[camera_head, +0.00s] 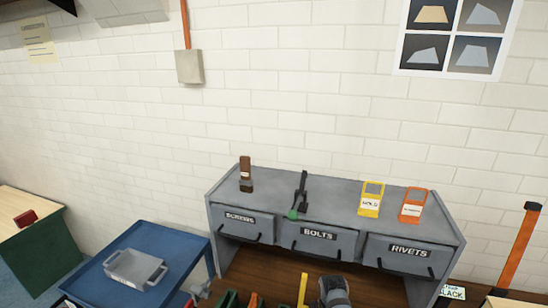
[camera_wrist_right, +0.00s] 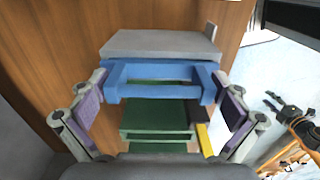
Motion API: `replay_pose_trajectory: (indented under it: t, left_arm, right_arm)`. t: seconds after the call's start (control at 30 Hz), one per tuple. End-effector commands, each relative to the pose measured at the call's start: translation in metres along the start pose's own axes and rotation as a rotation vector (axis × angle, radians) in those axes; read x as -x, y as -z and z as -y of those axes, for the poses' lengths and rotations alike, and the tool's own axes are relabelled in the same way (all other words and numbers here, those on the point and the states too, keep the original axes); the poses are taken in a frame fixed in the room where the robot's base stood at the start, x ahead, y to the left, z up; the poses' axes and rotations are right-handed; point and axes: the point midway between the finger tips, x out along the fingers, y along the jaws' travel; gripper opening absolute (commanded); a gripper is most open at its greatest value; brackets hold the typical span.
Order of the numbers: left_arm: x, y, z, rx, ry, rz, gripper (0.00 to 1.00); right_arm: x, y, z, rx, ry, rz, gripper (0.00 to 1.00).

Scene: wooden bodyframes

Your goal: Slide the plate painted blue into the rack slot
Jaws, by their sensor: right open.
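In the right wrist view my right gripper (camera_wrist_right: 160,92) is open. Its two purple-padded fingers stand on either side of a blue plate with an open, handle-like front (camera_wrist_right: 160,72). I cannot tell whether the pads touch the blue piece. A grey slab (camera_wrist_right: 158,43) lies just behind it. Green plates or shelves (camera_wrist_right: 158,118) show below the blue piece, with a yellow strip (camera_wrist_right: 205,140) at their right. I cannot make out which of these is the rack slot.
A grey drawer cabinet (camera_head: 318,232) stands against the white brick wall, with several small items on top. A blue table (camera_head: 185,243) at the left bears a grey tray (camera_head: 133,267). Green, orange and yellow parts show at the bottom edge of the head view.

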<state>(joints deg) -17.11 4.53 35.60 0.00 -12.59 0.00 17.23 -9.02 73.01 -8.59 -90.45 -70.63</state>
Motion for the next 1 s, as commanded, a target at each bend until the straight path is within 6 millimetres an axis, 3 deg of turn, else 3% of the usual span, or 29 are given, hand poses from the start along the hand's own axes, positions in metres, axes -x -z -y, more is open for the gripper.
replay_pose_trajectory:
  t: [0.87, 1.0]
  left_arm:
    - [0.004, -0.0023, 0.0008, 0.0, 0.001, 0.004, 0.4]
    - [0.004, -0.0023, 0.0009, -0.001, 0.001, 0.004, 0.4]
  right_arm:
    - [-0.0001, -0.0001, -0.0006, 0.0, -0.001, 0.0, 1.0]
    - [0.0, -0.0001, -0.0006, 0.0, -0.001, 0.0, 0.82]
